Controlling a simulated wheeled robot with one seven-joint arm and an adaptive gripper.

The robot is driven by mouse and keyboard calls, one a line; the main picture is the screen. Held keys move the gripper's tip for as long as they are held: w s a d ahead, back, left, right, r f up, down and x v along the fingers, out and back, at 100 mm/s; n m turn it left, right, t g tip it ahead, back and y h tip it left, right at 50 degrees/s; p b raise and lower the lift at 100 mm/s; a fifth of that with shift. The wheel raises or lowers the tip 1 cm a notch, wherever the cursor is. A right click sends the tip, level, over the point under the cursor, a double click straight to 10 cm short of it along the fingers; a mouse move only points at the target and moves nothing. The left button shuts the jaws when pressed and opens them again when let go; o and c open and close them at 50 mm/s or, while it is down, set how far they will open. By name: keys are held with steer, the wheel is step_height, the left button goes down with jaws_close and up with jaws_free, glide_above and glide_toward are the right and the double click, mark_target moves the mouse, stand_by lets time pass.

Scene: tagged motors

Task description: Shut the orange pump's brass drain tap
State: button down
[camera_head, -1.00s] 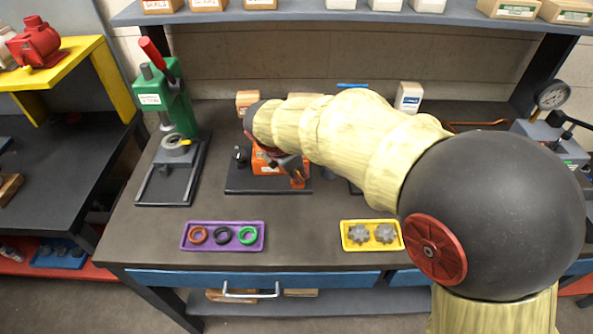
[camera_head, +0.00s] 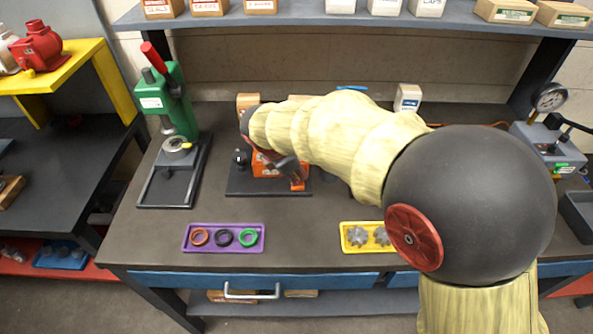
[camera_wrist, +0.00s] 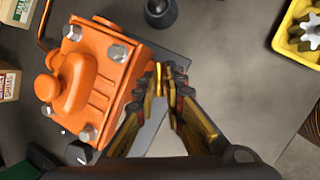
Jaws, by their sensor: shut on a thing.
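The orange pump (camera_head: 268,168) stands on a dark base plate (camera_head: 240,190) on the bench, partly hidden by my arm in the head view. In the wrist view the pump (camera_wrist: 85,80) shows from above, with grey bolts at its corners. A small brass piece, which looks like the drain tap (camera_wrist: 158,76), stands at the pump's right side, between my fingertips. My gripper (camera_wrist: 168,80) is shut on it, with the fingers close together beside the pump body. The tap's lower part is hidden by the fingers.
A green press (camera_head: 172,100) stands to the left. A purple tray (camera_head: 223,248) with coloured rings and a yellow tray (camera_head: 362,249) with grey gears lie near the front edge. A dark round pot (camera_wrist: 161,12) sits beyond the pump in the wrist view.

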steer(key=m+p, duration=0.1)
steer(key=p, duration=0.1)
steer(key=m+p, duration=0.1)
steer(key=p, duration=0.1)
steer(key=shift+w+a+r+m+g+h, duration=0.15)
steer(key=shift+r+m+g+h, duration=0.15)
steer(key=shift+m+g+h, duration=0.1)
steer(key=m+p, duration=0.1)
steer(key=m+g+p, duration=0.1)
steer(key=p, duration=0.1)
steer(key=shift+w+f+m+h, duration=0.1)
steer(key=shift+w+m+h, duration=0.05)
steer(key=shift+m+h, duration=0.15)
steer(key=c, duration=1.9)
jaws_free()
steer(key=shift+f, duration=0.15)
steer(key=v, duration=1.2)
steer(key=shift+m, duration=0.3)
